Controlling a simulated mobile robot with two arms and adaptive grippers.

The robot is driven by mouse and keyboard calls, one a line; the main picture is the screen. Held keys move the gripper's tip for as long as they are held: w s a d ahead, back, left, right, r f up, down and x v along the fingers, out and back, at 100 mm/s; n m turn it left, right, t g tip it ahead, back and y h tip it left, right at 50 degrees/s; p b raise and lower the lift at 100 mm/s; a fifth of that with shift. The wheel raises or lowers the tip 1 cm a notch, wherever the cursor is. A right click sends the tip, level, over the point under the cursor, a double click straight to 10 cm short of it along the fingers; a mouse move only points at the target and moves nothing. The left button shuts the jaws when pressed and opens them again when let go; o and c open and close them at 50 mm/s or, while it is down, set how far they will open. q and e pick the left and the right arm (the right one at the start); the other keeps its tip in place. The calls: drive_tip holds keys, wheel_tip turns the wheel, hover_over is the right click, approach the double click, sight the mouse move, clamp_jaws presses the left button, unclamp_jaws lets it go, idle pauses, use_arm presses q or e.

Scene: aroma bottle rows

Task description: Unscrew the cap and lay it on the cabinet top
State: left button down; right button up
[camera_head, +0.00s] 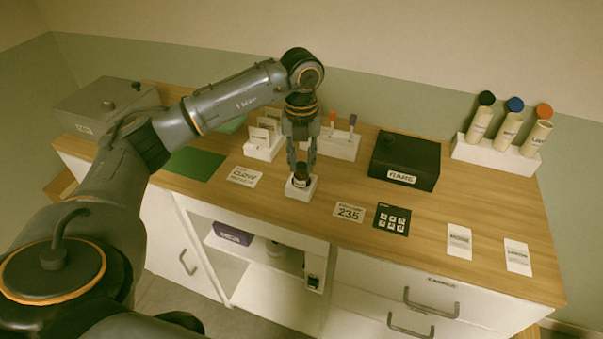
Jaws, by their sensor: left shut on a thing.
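My left gripper (301,168) points straight down over the front middle of the cabinet top (325,192). Its two fingers are shut on the cap (301,170) of a small dark bottle (300,181). The bottle stands upright in a white block (299,192) near the front edge. The fingers partly hide the cap, and I cannot tell whether it has turned on the bottle. My right gripper is not in view.
A black box (405,160), a "235" card (349,212) and a black card (392,219) lie right of the bottle. White holders (262,150) with cards stand behind. Several capped tubes lean in a white rack (492,152) at back right. Bare wood shows between these things.

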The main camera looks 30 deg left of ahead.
sight(301, 165)
use_arm(q)
drive_tip(key=n+p, duration=0.1)
drive_tip(key=n, duration=0.5)
drive_tip(key=shift+r, duration=0.1)
drive_tip(key=n+p, duration=0.1)
drive_tip(key=n, duration=0.3)
drive_tip(key=shift+n, duration=0.3)
drive_tip(key=shift+r+p, duration=0.15)
drive_tip(key=shift+p, duration=0.15)
drive_tip(key=shift+r+p, duration=0.55)
drive_tip(key=shift+r, duration=0.2)
drive_tip(key=shift+r, duration=0.2)
drive_tip(key=shift+r+p, duration=1.5)
drive_tip(key=shift+r, duration=0.5)
